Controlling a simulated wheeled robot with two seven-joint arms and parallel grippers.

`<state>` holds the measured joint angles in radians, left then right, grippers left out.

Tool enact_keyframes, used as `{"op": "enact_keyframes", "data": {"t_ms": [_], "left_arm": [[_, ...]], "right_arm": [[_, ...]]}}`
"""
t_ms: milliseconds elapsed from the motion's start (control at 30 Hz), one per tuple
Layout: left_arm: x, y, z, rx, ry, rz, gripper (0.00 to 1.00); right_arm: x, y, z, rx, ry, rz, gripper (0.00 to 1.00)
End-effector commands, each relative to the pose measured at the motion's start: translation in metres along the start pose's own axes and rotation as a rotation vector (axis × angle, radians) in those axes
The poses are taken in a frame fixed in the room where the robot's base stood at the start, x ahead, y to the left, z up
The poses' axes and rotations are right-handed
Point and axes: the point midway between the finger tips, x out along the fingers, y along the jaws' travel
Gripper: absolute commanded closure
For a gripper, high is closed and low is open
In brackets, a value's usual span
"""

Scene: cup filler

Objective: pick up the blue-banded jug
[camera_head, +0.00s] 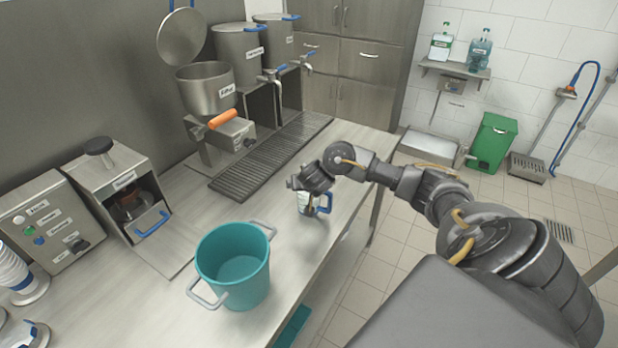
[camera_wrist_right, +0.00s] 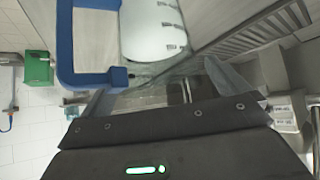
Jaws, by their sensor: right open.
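A small clear jug (camera_head: 304,203) with a blue handle (camera_head: 326,204) stands on the steel counter, under my right gripper (camera_head: 311,188). In the right wrist view the jug (camera_wrist_right: 155,30) shows close up, with marks on its wall and the blue handle (camera_wrist_right: 65,50) to its left. My right gripper is open, its jaws close to the jug. I cannot tell whether they touch it. The gripper and wrist hide the jug's top in the head view. My left gripper is not in view.
A teal bucket (camera_head: 236,262) with metal handles stands on the counter nearer me. A drip grate (camera_head: 270,158) lies below the taps and steel urns (camera_head: 240,52). A control box (camera_head: 45,225) and stacked cups (camera_head: 15,268) are at the left. Counter space around the jug is clear.

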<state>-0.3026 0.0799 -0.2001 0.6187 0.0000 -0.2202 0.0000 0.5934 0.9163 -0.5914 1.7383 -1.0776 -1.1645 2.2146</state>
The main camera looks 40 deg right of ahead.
Motion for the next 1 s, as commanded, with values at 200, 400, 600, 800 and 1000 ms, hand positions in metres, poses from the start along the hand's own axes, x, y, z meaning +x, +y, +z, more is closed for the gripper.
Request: {"op": "enact_keyframes", "data": {"t_ms": [200,400,600,800,1000], "left_arm": [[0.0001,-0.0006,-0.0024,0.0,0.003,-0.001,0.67],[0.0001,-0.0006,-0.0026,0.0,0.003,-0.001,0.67],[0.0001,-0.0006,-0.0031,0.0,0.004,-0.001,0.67],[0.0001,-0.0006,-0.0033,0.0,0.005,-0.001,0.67],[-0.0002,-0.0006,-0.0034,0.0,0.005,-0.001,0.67]], "right_arm": [[0.0005,-0.0002,-0.0011,0.0,0.0,-0.001,0.0],[0.0004,-0.0003,-0.0008,0.0,0.0,-0.001,0.24],[0.0004,-0.0004,-0.0007,0.0,0.0,-0.001,0.5],[0.0005,-0.0004,-0.0005,0.0,0.0,-0.001,0.76],[0.0,-0.0006,-0.0015,0.001,0.001,-0.001,0.76]]}}
